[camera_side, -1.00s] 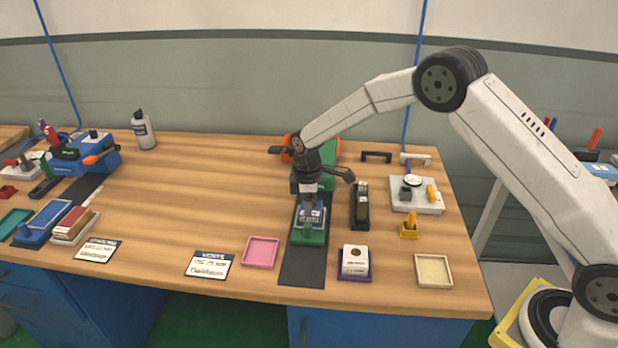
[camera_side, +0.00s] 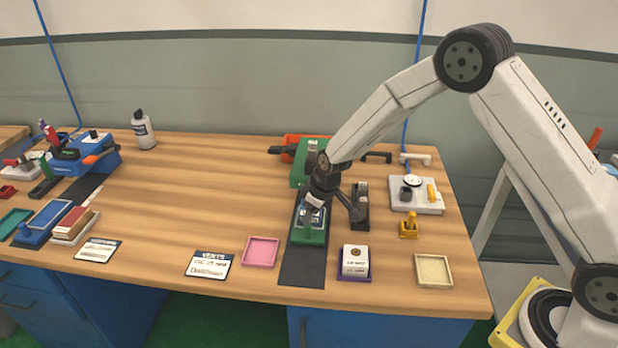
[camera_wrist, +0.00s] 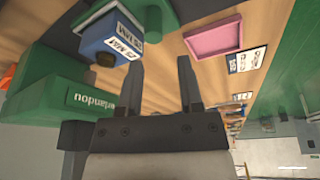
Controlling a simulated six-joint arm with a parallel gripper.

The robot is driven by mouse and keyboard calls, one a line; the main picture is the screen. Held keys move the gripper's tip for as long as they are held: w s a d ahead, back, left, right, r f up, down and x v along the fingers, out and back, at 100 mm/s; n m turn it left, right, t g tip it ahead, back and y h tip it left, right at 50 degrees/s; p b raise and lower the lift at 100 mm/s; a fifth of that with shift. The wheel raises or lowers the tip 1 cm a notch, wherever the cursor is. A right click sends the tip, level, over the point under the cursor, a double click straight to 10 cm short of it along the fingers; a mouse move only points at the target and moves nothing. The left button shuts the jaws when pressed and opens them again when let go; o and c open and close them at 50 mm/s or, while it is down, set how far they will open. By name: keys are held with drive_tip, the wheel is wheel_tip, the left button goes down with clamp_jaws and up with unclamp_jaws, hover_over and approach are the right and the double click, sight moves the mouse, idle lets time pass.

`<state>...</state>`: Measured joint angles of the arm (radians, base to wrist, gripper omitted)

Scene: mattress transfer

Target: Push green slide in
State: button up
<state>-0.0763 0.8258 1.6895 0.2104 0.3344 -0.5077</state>
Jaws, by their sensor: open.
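The green slide (camera_side: 308,237) lies at the front of the green machine (camera_side: 300,176) on a dark mat and carries a blue block with a white label (camera_side: 313,217). The slide appears pulled out toward the table's front. In the wrist view, the blue block (camera_wrist: 108,42) sits on the green slide (camera_wrist: 92,18), and the machine's lettered green body (camera_wrist: 75,97) is at the left. My gripper (camera_side: 333,207) is tilted beside the block. Its two fingers (camera_wrist: 160,65) are apart with nothing between them. Contact with the slide cannot be told; my gripper hides part of the machine.
A black holder (camera_side: 361,212) stands close at the right. A white block in a purple tray (camera_side: 355,277), a yellow piece (camera_side: 409,229) and a cream tray (camera_side: 433,271) are further right. A pink tray (camera_side: 260,252) lies left of the dark mat (camera_side: 303,274). The table's left middle is clear.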

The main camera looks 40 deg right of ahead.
sight(309, 225)
drive_tip(key=shift+s+d+m+t, duration=0.2)
drive_tip(key=shift+s+m+t, duration=0.1)
drive_tip(key=shift+m, duration=0.3)
drive_tip(key=shift+s+d+m+t, duration=0.15)
drive_tip(key=shift+m+t, duration=0.15)
drive_tip(key=shift+m, duration=0.3)
drive_tip(key=shift+f, duration=0.1)
drive_tip(key=shift+x, duration=3.8)
clamp_jaws()
